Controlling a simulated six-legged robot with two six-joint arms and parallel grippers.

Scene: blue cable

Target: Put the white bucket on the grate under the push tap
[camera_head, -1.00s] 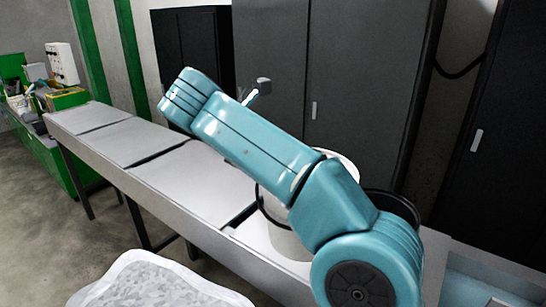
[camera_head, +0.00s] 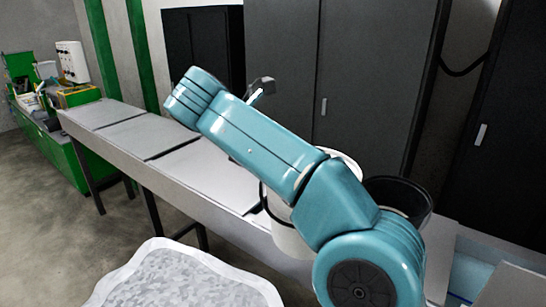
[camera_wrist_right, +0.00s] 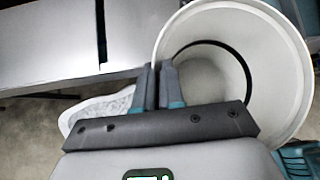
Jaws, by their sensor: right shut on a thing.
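The white bucket (camera_head: 288,240) is partly hidden behind my teal right arm in the head view, in front of or over the long bench. In the right wrist view its open mouth and empty inside (camera_wrist_right: 205,78) fill the upper right. My right gripper (camera_wrist_right: 160,82) is shut on the bucket's rim, one finger on each side of the wall. In the head view that gripper is hidden. I cannot tell if the bucket is clear of the bench. My left gripper is not in view.
A long grey bench (camera_head: 215,182) runs from far left to lower right. Dark cabinets (camera_head: 375,80) line the back wall. A pale speckled surface with a wavy rim (camera_head: 190,280) is in front. Open floor (camera_head: 50,230) lies left.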

